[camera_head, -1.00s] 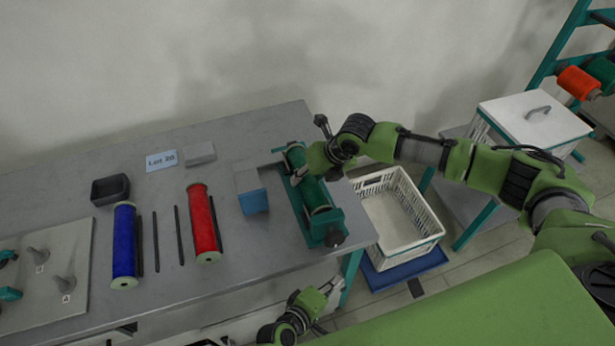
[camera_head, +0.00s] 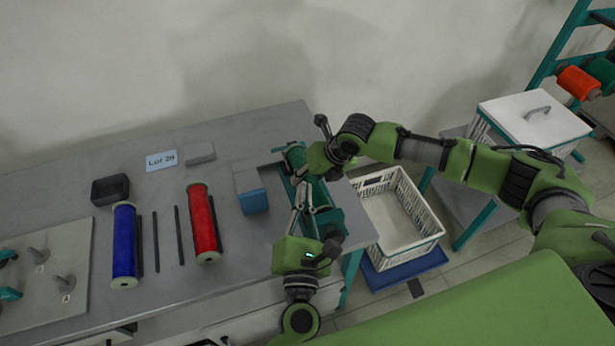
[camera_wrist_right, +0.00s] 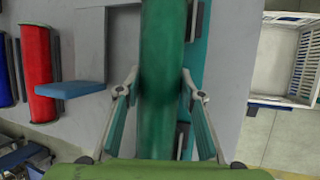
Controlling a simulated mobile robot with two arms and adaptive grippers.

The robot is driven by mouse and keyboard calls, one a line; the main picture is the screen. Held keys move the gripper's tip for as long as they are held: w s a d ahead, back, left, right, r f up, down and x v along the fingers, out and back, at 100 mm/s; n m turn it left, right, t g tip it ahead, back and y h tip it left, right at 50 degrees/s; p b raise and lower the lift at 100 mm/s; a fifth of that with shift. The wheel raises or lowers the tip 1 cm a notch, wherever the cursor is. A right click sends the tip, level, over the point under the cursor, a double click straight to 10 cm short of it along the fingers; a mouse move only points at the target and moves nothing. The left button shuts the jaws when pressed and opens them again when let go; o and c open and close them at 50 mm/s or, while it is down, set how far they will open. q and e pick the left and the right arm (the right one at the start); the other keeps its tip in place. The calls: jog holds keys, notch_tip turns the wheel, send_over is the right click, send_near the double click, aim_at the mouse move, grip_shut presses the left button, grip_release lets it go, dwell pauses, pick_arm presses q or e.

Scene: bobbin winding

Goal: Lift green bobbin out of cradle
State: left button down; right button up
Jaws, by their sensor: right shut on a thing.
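The green bobbin (camera_wrist_right: 163,85) runs lengthwise between the two fingers of my right gripper (camera_wrist_right: 160,97), which is shut on it. In the head view the right gripper (camera_head: 325,165) is over the teal cradle (camera_head: 328,222) at the table's right end and hides much of the bobbin. I cannot tell whether the bobbin is raised off the cradle. My left gripper (camera_head: 304,200) reaches from the front edge over the near part of the cradle and bobbin. Its fingertips are close to the bobbin, but contact and opening are unclear.
A blue-and-grey block (camera_head: 252,192) stands just left of the cradle. A red bobbin (camera_head: 203,224), a blue bobbin (camera_head: 124,245) and dark rods (camera_head: 179,235) lie farther left. A white crate (camera_head: 400,222) stands low to the right, beyond the table edge.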

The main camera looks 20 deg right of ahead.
aim_at(254, 200)
pick_arm(q)
jog(key=a+f+n+y, duration=0.2)
jog(key=a+f+n, duration=0.1)
jog(key=s+a+f+n+g+y, duration=0.1)
jog(key=a+f+n+y, duration=0.1)
jog(key=a+f+n, duration=0.1)
jog(key=s+a+f+n+g+y, duration=0.1)
jog(key=a+f+n+y, duration=0.1)
jog(key=a+f+n, duration=0.1)
jog(key=shift+a+f+n+y, duration=0.3)
jog(key=shift+a+n+y, duration=0.15)
jog(key=shift+n, duration=0.25)
jog(key=shift+w+a, duration=0.15)
jog(key=shift+w, duration=3.15)
jog(key=shift+w, duration=0.15)
jog(key=shift+w, duration=1.7)
pick_arm(e)
jog(key=shift+r, duration=0.1)
jog(key=shift+c, duration=0.6)
jog(key=shift+w, duration=0.3)
pick_arm(q)
jog(key=shift+r, duration=0.1)
pick_arm(e)
jog(key=shift+r, duration=5)
pick_arm(q)
jog(key=shift+s, duration=3.55)
